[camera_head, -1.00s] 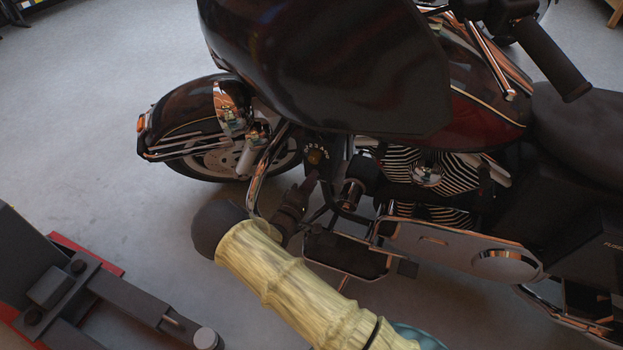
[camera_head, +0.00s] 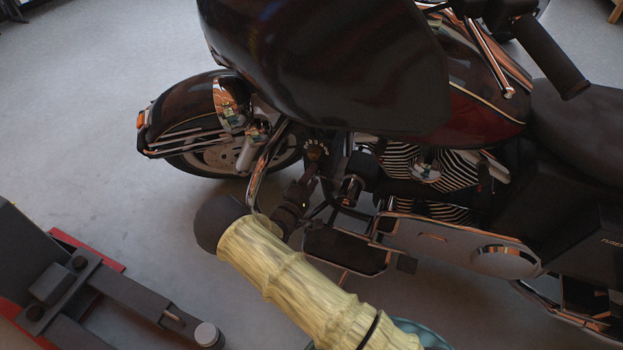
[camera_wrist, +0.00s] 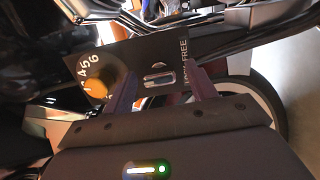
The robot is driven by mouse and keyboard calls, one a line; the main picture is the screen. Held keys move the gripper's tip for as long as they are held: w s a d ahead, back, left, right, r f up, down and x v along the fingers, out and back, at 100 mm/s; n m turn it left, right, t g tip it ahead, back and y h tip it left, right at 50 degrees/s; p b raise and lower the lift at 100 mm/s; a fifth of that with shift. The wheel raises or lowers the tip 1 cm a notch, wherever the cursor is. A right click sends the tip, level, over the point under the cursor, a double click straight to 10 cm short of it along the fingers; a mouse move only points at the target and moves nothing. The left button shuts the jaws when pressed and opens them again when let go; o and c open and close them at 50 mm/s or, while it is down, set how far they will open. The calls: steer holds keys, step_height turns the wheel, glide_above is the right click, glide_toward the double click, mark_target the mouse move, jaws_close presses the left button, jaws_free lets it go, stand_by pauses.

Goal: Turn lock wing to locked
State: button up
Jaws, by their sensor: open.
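A dark panel (camera_wrist: 130,52) on the motorcycle carries an orange round knob (camera_wrist: 95,88) with white numbers and a small light metal piece (camera_wrist: 160,78), which looks like the lock wing. White "LOCK" and "FREE" lettering stands just right of this piece. My gripper (camera_wrist: 160,88) is open, one finger on each side of the metal piece; I cannot tell whether they touch it. In the head view my gripper (camera_head: 312,176) is just below the orange knob (camera_head: 315,153), and the metal piece cannot be made out there.
The motorcycle's dark fairing (camera_head: 330,65) hangs above the panel. Its front wheel (camera_head: 215,158) is left, and its chrome engine (camera_head: 425,168) is right. A lift arm (camera_head: 130,295) lies at lower left. Open grey floor lies farther left.

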steer(key=p+v, duration=0.4)
steer(key=v, duration=1.3)
steer(key=shift+s+p, duration=0.25)
steer(key=shift+p, duration=0.1)
